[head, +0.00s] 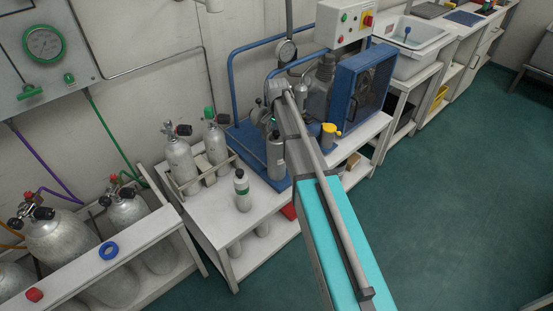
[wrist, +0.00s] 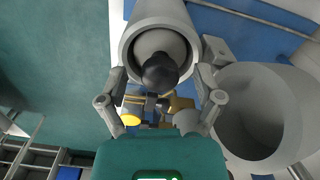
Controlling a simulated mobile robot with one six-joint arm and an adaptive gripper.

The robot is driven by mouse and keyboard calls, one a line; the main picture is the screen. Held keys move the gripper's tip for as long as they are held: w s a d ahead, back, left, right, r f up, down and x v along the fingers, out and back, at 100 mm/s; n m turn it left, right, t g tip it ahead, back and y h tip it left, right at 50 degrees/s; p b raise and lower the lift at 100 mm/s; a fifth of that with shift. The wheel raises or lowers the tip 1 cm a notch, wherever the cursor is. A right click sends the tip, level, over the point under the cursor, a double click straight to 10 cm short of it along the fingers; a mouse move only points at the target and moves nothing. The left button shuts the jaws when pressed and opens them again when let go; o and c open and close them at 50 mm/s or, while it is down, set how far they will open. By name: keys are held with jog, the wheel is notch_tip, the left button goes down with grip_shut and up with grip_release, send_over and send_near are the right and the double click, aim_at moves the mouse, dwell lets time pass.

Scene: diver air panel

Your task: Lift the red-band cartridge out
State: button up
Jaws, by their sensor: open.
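In the wrist view, a grey cylindrical housing (wrist: 130,42) holds a pale cartridge top (wrist: 177,42) with a black knob (wrist: 160,74). No red band shows, so I cannot confirm its colour. My gripper (wrist: 161,80) is open, with one finger on each side of the knob and gaps between. An open, empty grey cylinder (wrist: 262,112) stands beside the housing on the right. In the head view, my arm reaches over the blue compressor unit (head: 352,88), and the gripper is small and hard to make out beside a grey cylinder (head: 275,158).
A bottle-like cartridge with a green band (head: 242,192) stands on the white bench (head: 215,215). Small gas cylinders (head: 180,158) stand in a rack behind it. A yellow-topped part (head: 329,131) is close to my arm's right. The floor at right is clear.

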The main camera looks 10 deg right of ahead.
jog(key=shift+f, duration=0.15)
dwell(0.5)
grip_shut()
